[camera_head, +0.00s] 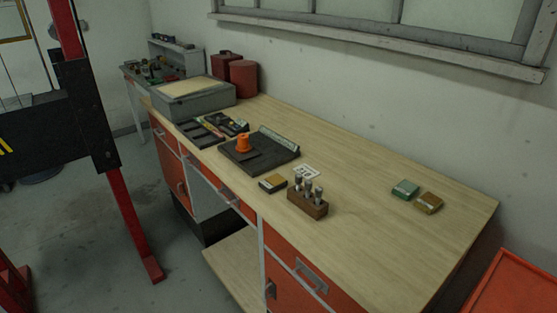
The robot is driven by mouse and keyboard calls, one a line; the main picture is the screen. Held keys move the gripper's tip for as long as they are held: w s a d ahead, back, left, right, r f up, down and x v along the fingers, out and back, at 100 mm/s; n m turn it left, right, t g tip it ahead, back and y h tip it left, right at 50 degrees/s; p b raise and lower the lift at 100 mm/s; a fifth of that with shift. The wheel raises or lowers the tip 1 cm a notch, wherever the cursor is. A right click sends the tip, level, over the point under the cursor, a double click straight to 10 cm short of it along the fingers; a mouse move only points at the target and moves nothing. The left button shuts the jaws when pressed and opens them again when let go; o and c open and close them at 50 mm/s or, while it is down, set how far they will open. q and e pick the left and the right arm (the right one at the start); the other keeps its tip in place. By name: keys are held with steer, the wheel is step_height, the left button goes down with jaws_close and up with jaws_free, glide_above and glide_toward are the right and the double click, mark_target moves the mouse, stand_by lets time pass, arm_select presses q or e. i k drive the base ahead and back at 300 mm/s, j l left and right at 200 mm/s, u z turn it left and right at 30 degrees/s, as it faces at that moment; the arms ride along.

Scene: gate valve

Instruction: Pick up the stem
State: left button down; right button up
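A workbench (360,210) with a wooden top stands across the middle of the head view. A small orange part (244,143) sits upright on a dark flat mat (262,156). A brown wooden block (307,206) near the front edge holds several upright metal pieces (309,188) with pale ends. I cannot tell for sure which piece is the stem. Neither of my grippers shows in this view.
A dark tray with small parts (213,130) and a grey box (195,98) lie farther back, near red canisters (243,78). Small boxes (272,183) (405,190) (428,203) lie on the bench. A red-framed stand (115,190) is at left. The bench's right front is clear.

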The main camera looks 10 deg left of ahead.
mark_target(319, 191)
steer(key=i+j+z, duration=0.5)
steer(key=i+j, duration=0.15)
steer(key=j, duration=0.25)
